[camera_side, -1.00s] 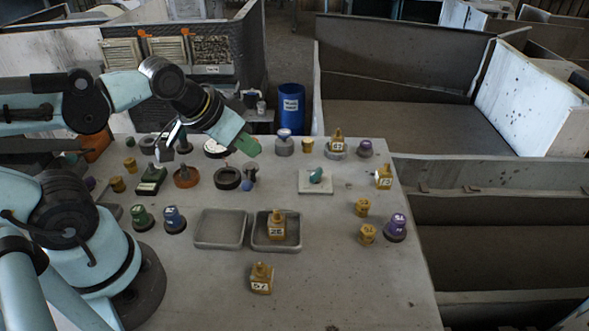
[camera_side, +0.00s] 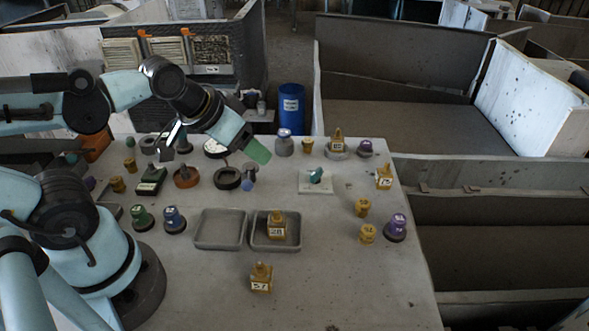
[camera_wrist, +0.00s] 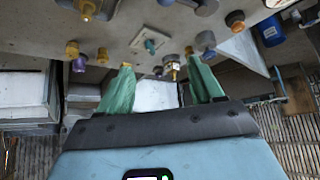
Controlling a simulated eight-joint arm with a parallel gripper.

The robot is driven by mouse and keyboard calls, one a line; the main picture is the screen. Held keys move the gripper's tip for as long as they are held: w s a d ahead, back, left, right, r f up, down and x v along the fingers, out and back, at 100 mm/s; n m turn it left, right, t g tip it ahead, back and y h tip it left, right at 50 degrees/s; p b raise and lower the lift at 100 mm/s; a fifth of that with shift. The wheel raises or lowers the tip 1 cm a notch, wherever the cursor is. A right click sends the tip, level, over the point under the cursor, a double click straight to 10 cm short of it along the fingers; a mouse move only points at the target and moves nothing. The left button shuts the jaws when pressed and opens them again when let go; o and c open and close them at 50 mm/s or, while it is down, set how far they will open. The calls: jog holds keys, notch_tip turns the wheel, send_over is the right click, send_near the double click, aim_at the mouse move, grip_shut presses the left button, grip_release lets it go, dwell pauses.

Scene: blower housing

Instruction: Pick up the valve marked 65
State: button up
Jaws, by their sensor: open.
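A yellow valve (camera_side: 337,141) with a white label that seems to read 65 stands upright on a round grey base at the back of the table. In the wrist view a yellow valve with a white label, apparently the same one (camera_wrist: 172,68), appears between my fingers in the picture, some way off. My gripper (camera_side: 258,152) hangs above the table to its left, apart from it. The wrist view shows my gripper's green fingers (camera_wrist: 163,82) spread with nothing between them.
Other yellow valves are marked 75 (camera_side: 384,181), 28 (camera_side: 277,226) and 57 (camera_side: 261,280). A purple knob (camera_side: 365,147) stands close right of the valve, a small yellow part (camera_side: 307,146) left of it. A white plate (camera_side: 304,187) with a teal piece lies in front.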

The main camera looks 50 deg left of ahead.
jog(key=w+r+m+g, duration=0.1)
jog(key=w+r+m, duration=0.1)
jog(key=w+r, duration=0.4)
jog(key=m+g+h, duration=0.2)
jog(key=m+g, duration=0.2)
jog(key=m, duration=0.3)
send_over(336, 136)
jog(key=s+a, duration=0.2)
notch_tip(336, 136, down, 5)
jog(key=x, duration=1.2)
jog(key=shift+w+a, duration=0.15)
grip_shut()
